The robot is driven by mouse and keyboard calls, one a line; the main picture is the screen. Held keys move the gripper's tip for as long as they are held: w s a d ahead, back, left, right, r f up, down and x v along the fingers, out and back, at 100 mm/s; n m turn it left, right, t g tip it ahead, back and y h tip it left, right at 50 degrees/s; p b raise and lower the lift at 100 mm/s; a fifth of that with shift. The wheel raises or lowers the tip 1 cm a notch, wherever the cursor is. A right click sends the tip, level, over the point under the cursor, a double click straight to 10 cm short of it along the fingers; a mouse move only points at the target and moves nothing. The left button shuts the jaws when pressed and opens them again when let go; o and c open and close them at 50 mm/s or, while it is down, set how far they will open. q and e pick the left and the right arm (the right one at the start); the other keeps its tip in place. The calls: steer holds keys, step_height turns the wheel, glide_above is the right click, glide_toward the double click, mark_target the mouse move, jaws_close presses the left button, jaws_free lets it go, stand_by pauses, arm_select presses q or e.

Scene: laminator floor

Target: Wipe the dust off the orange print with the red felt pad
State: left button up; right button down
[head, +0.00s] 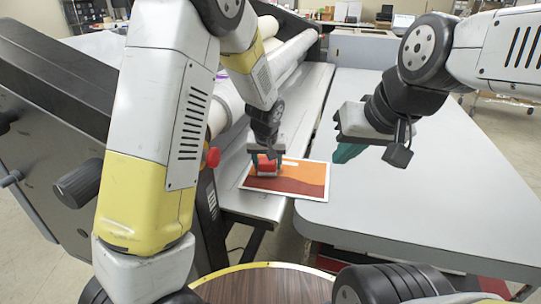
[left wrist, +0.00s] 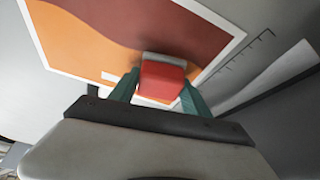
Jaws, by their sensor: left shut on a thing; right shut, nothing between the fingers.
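The orange print (head: 308,173), orange and dark red with a white border, lies flat on the laminator's grey feed shelf and reaches to the side table's edge. My left gripper (head: 265,154) is over the print, with its teal fingers shut on the red felt pad (head: 266,167). In the left wrist view the pad (left wrist: 162,82) is a red block with a pale grey side, against the print (left wrist: 95,40); I cannot tell whether it touches. A small pale patch (left wrist: 110,77) shows on the orange part. My right gripper (head: 349,152) is shut and empty above the side table.
The grey side table (head: 420,190) is clear. The laminator's white rollers (head: 290,55) lie behind the shelf (head: 262,205). A red knob (head: 212,157) sticks out at its left, near my left arm. A round wooden top (head: 265,287) is at the front.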

mark_target(286, 170)
arm_select(q)
steer(key=shift+w+d+f, duration=0.15)
steer(key=shift+w+d, duration=0.05)
steer(key=shift+w, duration=0.5)
steer(key=shift+s+d+f, duration=0.1)
steer(key=shift+s+d, duration=0.1)
steer(key=shift+d, duration=0.5)
steer(key=shift+s+d+f, duration=0.1)
steer(key=shift+s+d, duration=0.15)
steer(key=shift+d, duration=0.45)
steer(key=shift+s+d, duration=0.2)
steer(key=shift+d, duration=0.5)
steer(key=shift+s+d+r, duration=0.1)
steer(key=shift+s+d, duration=0.1)
steer(key=shift+d, duration=0.65)
steer(key=shift+s+d+r, duration=0.1)
steer(key=shift+s+d, duration=0.1)
steer(key=shift+d, duration=0.65)
steer(key=shift+s+d, duration=0.2)
steer(key=shift+d, duration=0.65)
steer(key=shift+s+d, duration=0.2)
steer(key=shift+d, duration=0.55)
steer(key=shift+s+d, duration=0.15)
steer(key=shift+d, duration=0.6)
steer(key=shift+a, duration=0.15)
